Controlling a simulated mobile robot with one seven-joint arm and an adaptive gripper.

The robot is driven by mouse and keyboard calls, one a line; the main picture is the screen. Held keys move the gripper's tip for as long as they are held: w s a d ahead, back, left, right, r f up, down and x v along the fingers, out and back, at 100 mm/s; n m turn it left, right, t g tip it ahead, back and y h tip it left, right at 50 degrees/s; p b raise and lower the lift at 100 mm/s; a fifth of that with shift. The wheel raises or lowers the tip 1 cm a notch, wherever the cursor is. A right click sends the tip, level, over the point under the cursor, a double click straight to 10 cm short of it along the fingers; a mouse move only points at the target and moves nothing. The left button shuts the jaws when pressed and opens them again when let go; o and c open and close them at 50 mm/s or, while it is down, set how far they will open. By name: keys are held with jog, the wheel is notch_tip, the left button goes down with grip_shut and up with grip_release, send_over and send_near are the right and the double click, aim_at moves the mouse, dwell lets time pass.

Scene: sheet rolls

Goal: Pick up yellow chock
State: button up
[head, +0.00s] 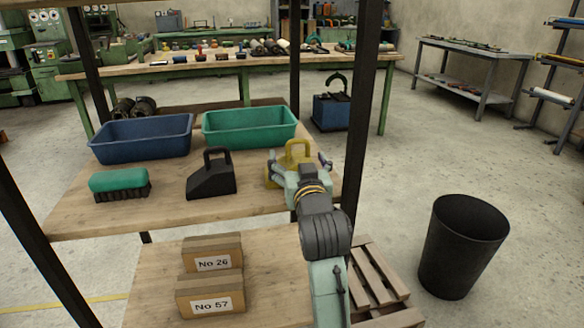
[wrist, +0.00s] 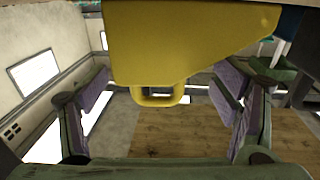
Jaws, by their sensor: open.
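The yellow chock (head: 297,150) stands on the upper wooden shelf at its right end, its handle loop upward. My gripper (head: 299,170) is in front of it and hides its lower part in the head view. In the wrist view the yellow chock (wrist: 190,40) fills the upper middle, its handle loop pointing down in the picture. The two fingers of my gripper (wrist: 162,100) are open, one on each side of the handle, with clear gaps between pads and handle. Nothing is held.
A black chock (head: 211,176) and a green-backed brush (head: 119,184) stand left on the same shelf (head: 90,215). Blue (head: 143,138) and green (head: 249,127) bins stand behind. A dark shelf post (head: 358,120) rises close right of my gripper.

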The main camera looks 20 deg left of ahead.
jog(key=shift+x, duration=1.2)
jog(key=shift+c, duration=0.5)
jog(key=shift+d, duration=0.1)
jog(key=c, duration=1.5)
jog(key=shift+o, duration=0.2)
jog(key=shift+r, duration=0.1)
